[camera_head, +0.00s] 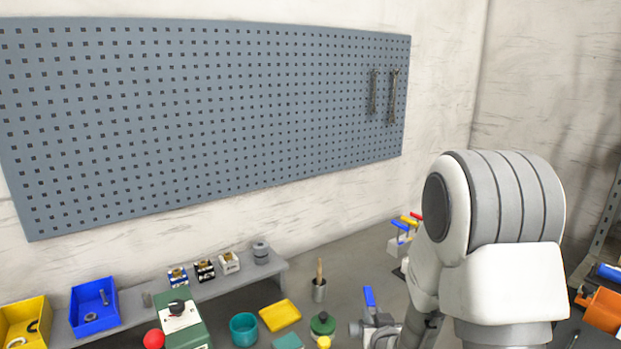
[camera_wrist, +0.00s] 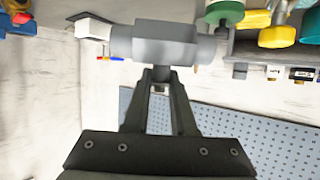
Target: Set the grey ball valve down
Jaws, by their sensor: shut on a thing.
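What lies under the valve is hidden.
A green round part (camera_head: 323,324), a yellow tray (camera_head: 280,315), a teal cup (camera_head: 243,328) and a pot with a brush (camera_head: 319,289) stand left of the valve. Blue (camera_head: 95,306) and yellow bins (camera_head: 25,322) stand far left. Bare bench shows behind the pot (camera_head: 340,257).

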